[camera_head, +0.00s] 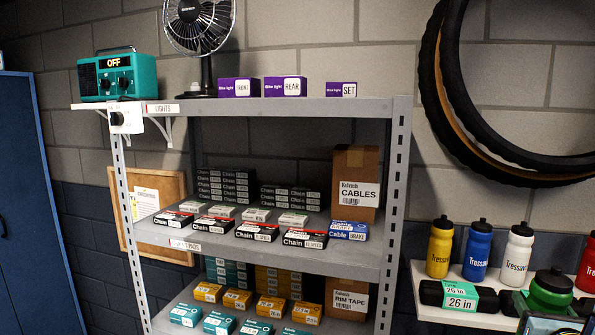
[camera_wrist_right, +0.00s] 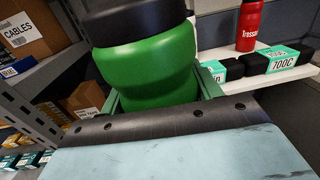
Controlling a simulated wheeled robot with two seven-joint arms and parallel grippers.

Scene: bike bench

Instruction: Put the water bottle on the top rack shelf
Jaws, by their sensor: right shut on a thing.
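A green water bottle (camera_head: 552,287) with a black cap is at the lower right of the head view. My right gripper (camera_head: 550,309) is shut around its body and holds it upright. In the right wrist view the green bottle (camera_wrist_right: 150,72) fills the top middle, between the fingers of my right gripper (camera_wrist_right: 160,92); its top is cut off. The grey rack's top shelf (camera_head: 270,106) is to the left and higher than the bottle in the head view. My left gripper is not in view.
The top shelf carries purple light boxes (camera_head: 286,87), a black fan (camera_head: 204,60) and a teal radio (camera_head: 118,77). Bare shelf shows right of the SET box. Yellow, blue and white bottles (camera_head: 518,250) stand on a white side shelf (camera_head: 480,317). Tyres (camera_head: 435,80) hang on the wall.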

